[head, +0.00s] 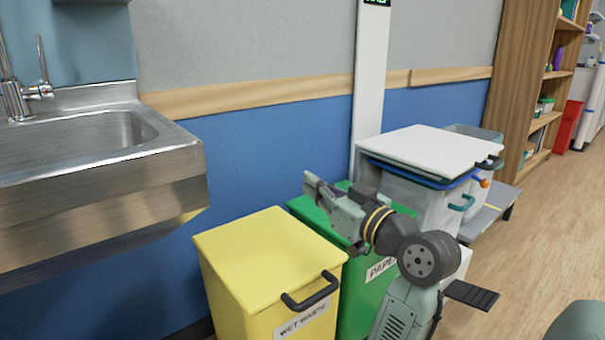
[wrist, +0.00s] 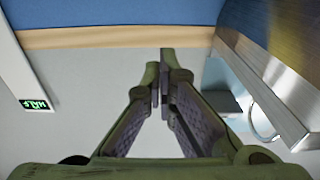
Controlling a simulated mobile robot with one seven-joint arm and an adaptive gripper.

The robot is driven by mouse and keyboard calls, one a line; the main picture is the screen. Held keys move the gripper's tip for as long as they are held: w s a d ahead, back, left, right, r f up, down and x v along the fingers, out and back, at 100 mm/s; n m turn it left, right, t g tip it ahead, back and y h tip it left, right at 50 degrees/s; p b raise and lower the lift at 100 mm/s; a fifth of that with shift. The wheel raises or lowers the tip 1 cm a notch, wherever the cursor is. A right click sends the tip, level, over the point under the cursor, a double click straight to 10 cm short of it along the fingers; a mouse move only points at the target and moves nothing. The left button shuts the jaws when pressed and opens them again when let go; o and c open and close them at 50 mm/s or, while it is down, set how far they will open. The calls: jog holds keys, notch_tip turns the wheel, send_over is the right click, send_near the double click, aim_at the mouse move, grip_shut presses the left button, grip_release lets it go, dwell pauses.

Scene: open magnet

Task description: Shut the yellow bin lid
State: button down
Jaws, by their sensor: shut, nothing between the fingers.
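The yellow bin (head: 240,300) labelled "WET WASTE" stands below and to the right of the sink. Its yellow lid (head: 265,250) lies flat on top, with a dark handle (head: 311,292) at the front right corner. No gap shows between lid and bin. My gripper (head: 311,185) is above and behind the lid's right side, apart from it, pointing left towards the wall. In the wrist view the fingers (wrist: 164,85) come together with nothing between them. The yellow bin does not show in the wrist view.
A green bin (head: 362,302) labelled paper stands right of the yellow one, partly behind my arm. A steel sink (head: 100,160) juts out at left. A white-lidded bin (head: 432,148) and a wooden shelf (head: 520,80) are further right. Floor (head: 545,240) is clear at right.

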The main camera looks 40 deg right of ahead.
jog(key=shift+s+f+b, duration=0.35)
jog(key=shift+s+f, duration=0.45)
jog(key=shift+f, duration=0.3)
notch_tip(320, 180, up, 10)
